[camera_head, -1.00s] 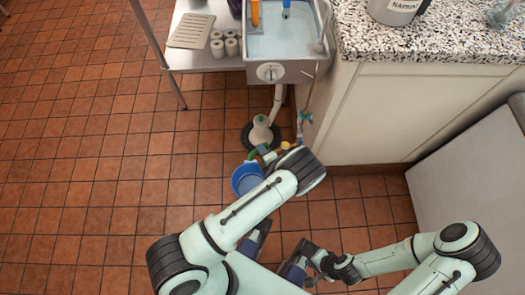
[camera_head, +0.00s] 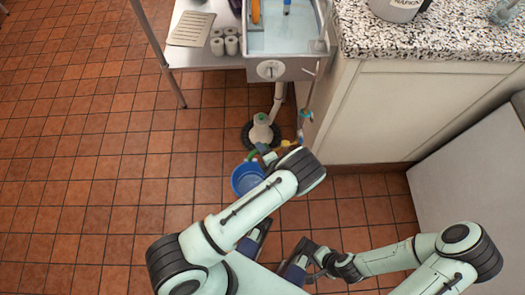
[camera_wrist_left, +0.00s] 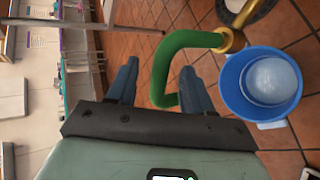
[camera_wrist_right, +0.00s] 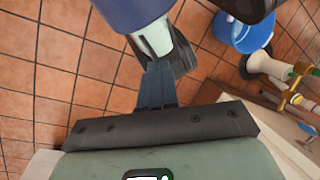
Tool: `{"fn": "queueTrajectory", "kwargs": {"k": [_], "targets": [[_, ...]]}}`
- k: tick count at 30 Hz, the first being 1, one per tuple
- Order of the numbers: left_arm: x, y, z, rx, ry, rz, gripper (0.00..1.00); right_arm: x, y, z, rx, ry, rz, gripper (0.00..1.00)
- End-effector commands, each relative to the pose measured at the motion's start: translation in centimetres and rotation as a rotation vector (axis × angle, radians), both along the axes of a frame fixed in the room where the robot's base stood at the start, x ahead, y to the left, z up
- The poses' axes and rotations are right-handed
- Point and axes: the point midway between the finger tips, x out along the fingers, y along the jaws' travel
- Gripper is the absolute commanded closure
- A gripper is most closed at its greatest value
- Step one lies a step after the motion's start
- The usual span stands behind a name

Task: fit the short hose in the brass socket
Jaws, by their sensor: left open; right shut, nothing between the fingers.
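The short green hose (camera_wrist_left: 163,70) shows in the left wrist view as a bent tube. Its upper end meets the brass socket (camera_wrist_left: 232,41); I cannot tell how far in it sits. Its lower bend passes behind one finger. My left gripper (camera_wrist_left: 160,75) is open, with the hose between and beyond its fingers, and no grip on it. In the head view my left gripper (camera_head: 266,153) is beside the green hose (camera_head: 251,156), partly hidden by my arm. My right gripper (camera_wrist_right: 157,70) is shut and empty, away from the hose.
A blue bucket (camera_head: 246,179) stands on the tiled floor, close to the hose and socket; it also shows in the left wrist view (camera_wrist_left: 233,92). A sink (camera_head: 285,70) with a white drain pipe is above. The cabinet (camera_head: 375,125) bounds the right. Floor at left is clear.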

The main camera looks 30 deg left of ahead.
Motion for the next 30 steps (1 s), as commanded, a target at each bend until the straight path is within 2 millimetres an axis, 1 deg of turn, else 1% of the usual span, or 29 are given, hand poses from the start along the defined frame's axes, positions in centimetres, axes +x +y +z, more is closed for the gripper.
{"fn": "queueTrajectory", "kwargs": {"k": [1, 9, 15, 21, 30], "targets": [[-0.5, -1.1, 0.7, -0.003, 0.000, -0.004, 0.49, 0.0, 0.0, 0.2, 0.001, 0.000, 0.003, 1.00], [-3.5, -6.1, 4.0, -0.002, -0.002, -0.005, 0.49, -0.6, 0.3, 1.4, 0.011, 0.016, 0.016, 1.00], [-5.1, -8.8, 5.8, -0.003, -0.003, -0.004, 0.49, -0.7, 0.4, 1.8, 0.013, 0.022, 0.021, 1.00], [-5.9, -9.9, 6.5, -0.001, -0.002, -0.001, 0.49, -0.8, 0.4, 1.9, 0.014, 0.023, 0.023, 1.00], [-6.1, -10.0, 6.6, -0.001, -0.001, 0.000, 0.49, -0.8, 0.4, 1.9, 0.015, 0.023, 0.024, 1.00]]}}
